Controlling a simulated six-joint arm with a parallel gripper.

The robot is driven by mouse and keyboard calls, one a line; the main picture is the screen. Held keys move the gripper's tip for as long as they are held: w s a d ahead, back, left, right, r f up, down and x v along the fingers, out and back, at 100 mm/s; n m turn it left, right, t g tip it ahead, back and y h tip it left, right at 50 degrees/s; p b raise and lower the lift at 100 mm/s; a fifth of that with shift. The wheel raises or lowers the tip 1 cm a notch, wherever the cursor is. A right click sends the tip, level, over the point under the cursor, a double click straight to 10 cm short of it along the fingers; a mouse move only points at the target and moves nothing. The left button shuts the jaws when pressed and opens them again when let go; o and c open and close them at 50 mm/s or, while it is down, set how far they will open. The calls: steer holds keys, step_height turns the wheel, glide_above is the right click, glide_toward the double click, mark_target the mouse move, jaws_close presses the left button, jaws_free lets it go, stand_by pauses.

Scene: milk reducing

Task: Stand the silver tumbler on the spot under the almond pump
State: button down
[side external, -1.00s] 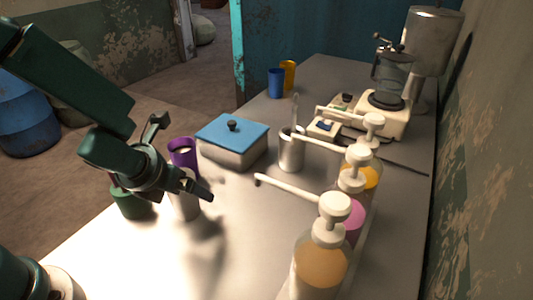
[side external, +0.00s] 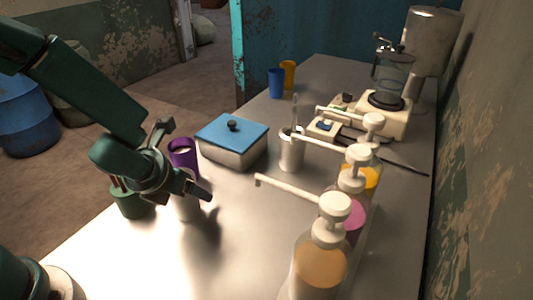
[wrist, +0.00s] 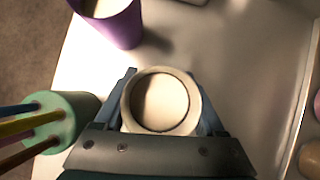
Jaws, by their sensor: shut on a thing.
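My gripper (side external: 186,181) is shut on the silver tumbler (side external: 187,209) at the near left of the table. In the wrist view the tumbler's round pale rim (wrist: 194,103) shows between the two fingers, with its mouth facing the camera. It looks upright; I cannot tell whether its base touches the table. Three pump bottles stand along the right: an amber one (side external: 320,267) in front, a pink one (side external: 353,215) and a yellow one (side external: 371,177) behind. No label shows which is almond. The spot under the pumps is not clearly visible.
A purple cup (side external: 182,146) stands close behind my gripper, and a green holder (side external: 128,203) with sticks is on its left. A blue-lidded box (side external: 232,148) and a metal utensil cup (side external: 291,154) stand farther back. The table between tumbler and pumps is clear.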

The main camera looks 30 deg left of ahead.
steer(key=shift+r, duration=0.2)
step_height(320, 180, up, 10)
steer(key=shift+f, duration=0.2)
stand_by(0.7)
stand_by(0.5)
steer(key=w+d, duration=0.3)
steer(key=w, duration=0.3)
step_height(320, 180, down, 5)
steer(key=shift+f, duration=2.35)
steer(key=shift+f, duration=0.15)
